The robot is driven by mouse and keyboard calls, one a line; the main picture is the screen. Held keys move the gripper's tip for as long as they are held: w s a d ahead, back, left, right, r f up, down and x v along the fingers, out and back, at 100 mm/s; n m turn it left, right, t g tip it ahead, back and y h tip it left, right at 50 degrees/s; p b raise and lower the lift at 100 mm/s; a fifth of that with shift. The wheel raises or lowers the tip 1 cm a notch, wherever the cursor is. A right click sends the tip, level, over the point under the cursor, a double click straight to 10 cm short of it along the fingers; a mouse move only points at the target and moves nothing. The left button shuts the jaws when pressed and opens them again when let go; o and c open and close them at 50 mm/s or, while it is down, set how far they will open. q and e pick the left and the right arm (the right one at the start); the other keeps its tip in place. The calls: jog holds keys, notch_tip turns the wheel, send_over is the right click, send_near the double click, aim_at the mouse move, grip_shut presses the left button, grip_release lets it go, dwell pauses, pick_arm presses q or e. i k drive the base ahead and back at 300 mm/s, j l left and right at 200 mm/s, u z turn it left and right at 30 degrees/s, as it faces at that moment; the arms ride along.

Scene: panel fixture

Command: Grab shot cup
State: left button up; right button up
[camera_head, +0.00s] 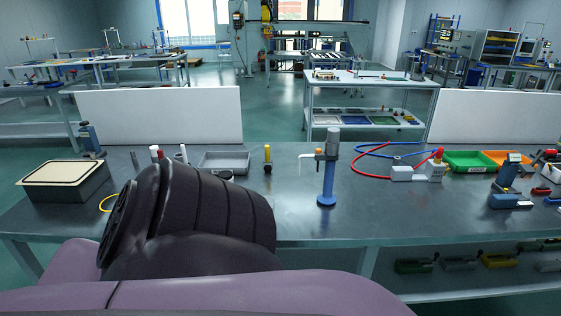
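I cannot pick out a shot cup with certainty. A small dark round rim (225,174) shows just above my arm, in front of the grey tray; it is too small and partly hidden to tell what it is. My own dark, ribbed arm link and purple links fill the lower left and cover part of the table. Neither gripper shows in the head view, so I cannot see whether they hold anything.
The front right-centre is clear.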

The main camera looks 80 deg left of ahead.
aim_at(271, 200)
jog(key=u, duration=2.55)
